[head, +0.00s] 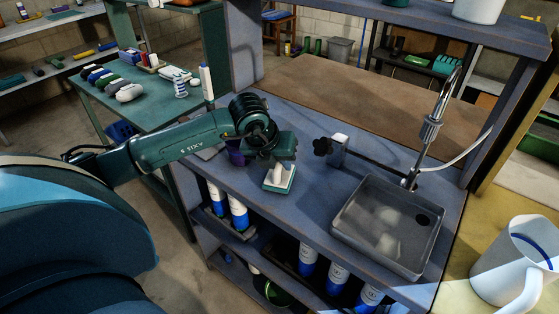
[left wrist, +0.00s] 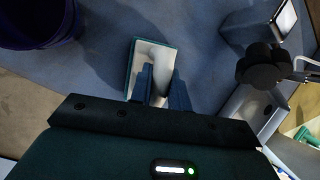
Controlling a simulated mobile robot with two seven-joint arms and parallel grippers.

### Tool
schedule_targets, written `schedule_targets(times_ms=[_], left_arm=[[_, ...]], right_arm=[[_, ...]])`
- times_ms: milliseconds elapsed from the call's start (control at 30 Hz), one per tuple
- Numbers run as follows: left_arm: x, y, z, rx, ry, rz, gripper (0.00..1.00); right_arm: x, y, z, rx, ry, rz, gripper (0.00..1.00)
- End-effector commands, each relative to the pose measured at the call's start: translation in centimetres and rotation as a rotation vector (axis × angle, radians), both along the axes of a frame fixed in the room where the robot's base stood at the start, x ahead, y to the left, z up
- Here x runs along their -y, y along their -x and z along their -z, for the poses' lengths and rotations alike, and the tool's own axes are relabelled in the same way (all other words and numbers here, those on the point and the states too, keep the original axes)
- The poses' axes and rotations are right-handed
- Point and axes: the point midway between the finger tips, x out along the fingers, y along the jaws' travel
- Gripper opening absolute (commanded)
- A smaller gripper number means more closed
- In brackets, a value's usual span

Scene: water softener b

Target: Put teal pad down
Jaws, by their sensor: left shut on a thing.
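The teal pad (head: 279,187) has a pale top and a teal rim. It is at the blue counter (head: 320,215), left of the sink, low over or on the surface; I cannot tell whether it touches. My left gripper (head: 284,168) points down and is shut on it. In the left wrist view the pad (left wrist: 130,72) shows beyond the two dark fingers (left wrist: 161,90), which hide part of it. My right gripper is in neither view.
A dark purple cup (head: 236,157) stands left of the gripper. A grey sink (head: 345,228) with a tap (head: 432,125) is to the right, and a black-knobbed fitting (head: 322,146) stands behind. Blue-and-white bottles (head: 238,213) fill the lower shelf. Counter between pad and sink is clear.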

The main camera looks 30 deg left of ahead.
Motion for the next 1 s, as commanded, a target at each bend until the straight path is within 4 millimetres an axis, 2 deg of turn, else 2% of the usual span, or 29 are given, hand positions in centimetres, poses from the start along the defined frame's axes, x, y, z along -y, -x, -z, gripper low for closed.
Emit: schedule_targets(times_ms=[333,367,600,833,1000], left_arm=[[0.0,0.0,0.5,0.001,0.0,0.001,0.0],[0.0,0.0,0.3,0.001,0.0,0.001,0.2],[0.0,0.0,0.3,0.0,0.0,0.001,0.4],[0.0,0.0,0.2,0.001,0.0,0.001,0.4],[-0.1,0.4,-0.9,0.005,0.0,0.002,0.4]], right_arm=[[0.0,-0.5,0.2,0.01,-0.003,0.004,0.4],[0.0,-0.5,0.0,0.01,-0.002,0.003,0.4],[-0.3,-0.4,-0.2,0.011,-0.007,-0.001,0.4],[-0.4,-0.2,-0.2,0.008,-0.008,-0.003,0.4],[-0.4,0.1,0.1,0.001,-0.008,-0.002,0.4]])
